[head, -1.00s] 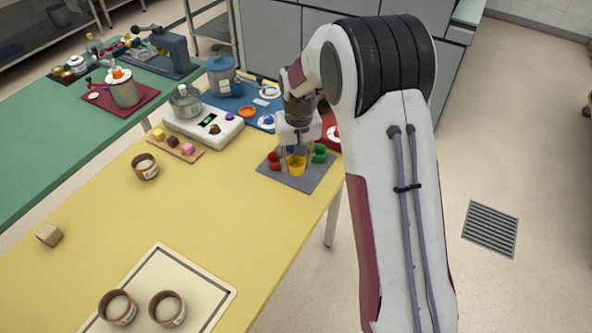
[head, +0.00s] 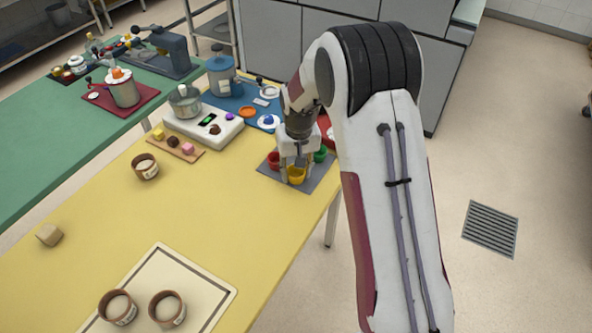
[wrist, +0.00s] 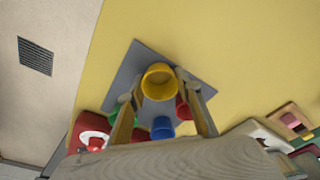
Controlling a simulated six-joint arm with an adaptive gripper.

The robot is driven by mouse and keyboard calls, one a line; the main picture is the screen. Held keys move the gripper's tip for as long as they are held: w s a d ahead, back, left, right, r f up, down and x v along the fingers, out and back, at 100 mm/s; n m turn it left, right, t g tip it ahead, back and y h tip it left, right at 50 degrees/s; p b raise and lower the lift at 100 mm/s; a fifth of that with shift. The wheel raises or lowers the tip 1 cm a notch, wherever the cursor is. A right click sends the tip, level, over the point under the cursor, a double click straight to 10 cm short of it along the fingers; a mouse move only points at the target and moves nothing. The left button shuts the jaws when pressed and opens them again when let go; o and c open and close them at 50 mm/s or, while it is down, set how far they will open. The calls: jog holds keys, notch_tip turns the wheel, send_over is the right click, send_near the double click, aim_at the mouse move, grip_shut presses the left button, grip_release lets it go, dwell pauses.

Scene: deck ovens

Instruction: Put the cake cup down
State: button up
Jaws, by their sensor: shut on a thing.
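The yellow cup (head: 297,176) is between the fingers of my gripper (head: 297,166), which is shut on it. It is upright, low over the front part of the grey mat (head: 318,184); I cannot tell whether its base touches. In the wrist view the yellow cup (wrist: 158,84) shows its open mouth between the fingertips (wrist: 160,92), with the grey mat (wrist: 128,72) below. A red cup (head: 273,160) stands left of the gripper and a green cup (head: 320,154) right of it. A blue cup (wrist: 162,129) shows in the wrist view; my gripper hides it in the head view.
A white scale (head: 190,134) and a wooden board with small cakes (head: 160,148) lie left of the mat. A blue mat (head: 243,95) is behind. Brown cups (head: 145,171) stand farther left and on a cream tray (head: 225,291). The yellow table middle is clear.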

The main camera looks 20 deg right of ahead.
aim_at(298, 182)
jog(key=shift+f, duration=0.15)
jog(key=o, duration=0.9)
jog(key=shift+s+r, duration=0.25)
jog(key=shift+r, duration=1.8)
jog(key=shift+s+r, duration=0.25)
jog(key=shift+r, duration=1.8)
jog(key=shift+s+r, duration=0.25)
jog(key=shift+r, duration=1.8)
